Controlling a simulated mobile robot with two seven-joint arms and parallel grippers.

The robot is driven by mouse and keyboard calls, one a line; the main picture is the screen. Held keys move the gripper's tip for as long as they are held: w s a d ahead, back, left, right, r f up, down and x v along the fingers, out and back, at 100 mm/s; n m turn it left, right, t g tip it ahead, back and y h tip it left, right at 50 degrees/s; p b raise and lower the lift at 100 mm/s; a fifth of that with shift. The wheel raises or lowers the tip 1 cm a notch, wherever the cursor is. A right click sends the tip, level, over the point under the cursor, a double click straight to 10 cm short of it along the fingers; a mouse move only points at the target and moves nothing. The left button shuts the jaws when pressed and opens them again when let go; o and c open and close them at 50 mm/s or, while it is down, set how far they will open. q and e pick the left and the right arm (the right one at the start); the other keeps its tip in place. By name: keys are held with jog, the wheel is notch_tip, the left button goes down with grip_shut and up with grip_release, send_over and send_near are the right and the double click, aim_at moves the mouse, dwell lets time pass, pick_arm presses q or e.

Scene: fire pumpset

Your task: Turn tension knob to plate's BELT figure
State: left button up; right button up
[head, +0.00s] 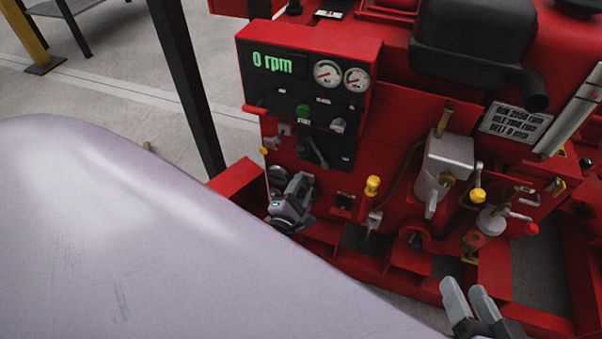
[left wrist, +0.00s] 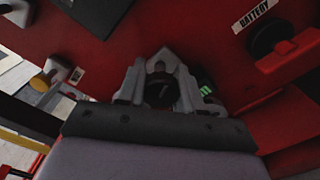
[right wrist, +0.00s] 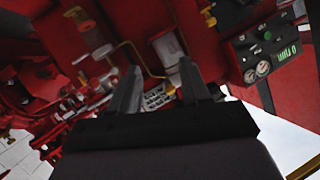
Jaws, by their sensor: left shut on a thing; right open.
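My left gripper (head: 292,208) is shut on a dark round knob (left wrist: 160,92) low on the red panel. The knob sits between the fingertips in the left wrist view and is mostly hidden in the head view. A small green readout (left wrist: 206,91) shows beside the fingers, too blurred to read. The plate (head: 515,121) is at the upper right, with RUN, IDLE and BELT lines; the BELT figure is too small to read surely. It also shows in the right wrist view (right wrist: 157,99). My right gripper (head: 468,298) is open and empty at the lower right, apart from the pumpset.
The panel above has a green "0 rpm" display (head: 272,63), two gauges (head: 342,76) and a green button (head: 303,111). A BATTERY switch (left wrist: 284,46) is close to my left gripper.

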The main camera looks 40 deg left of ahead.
pick_arm(q)
jog(key=shift+w+r+m+p, duration=0.1)
jog(key=shift+m+p, duration=0.2)
jog(key=shift+m, duration=0.6)
jog(key=m+p, duration=0.1)
jog(key=m, duration=0.1)
jog(key=shift+m, duration=0.4)
jog(key=m+p, duration=0.1)
jog(key=m, duration=0.4)
jog(key=shift+m+p, duration=0.35)
jog(key=shift+m, duration=0.35)
pick_arm(e)
jog(key=d+h, duration=0.1)
jog(key=s+d+h, duration=0.1)
jog(key=d, duration=0.1)
jog(key=shift+d+r+n, duration=0.1)
jog(key=shift+r+n, duration=0.05)
jog(key=shift+n, duration=0.15)
jog(key=shift+s, duration=0.15)
pick_arm(q)
jog(key=o, duration=1)
jog(key=shift+o, duration=0.2)
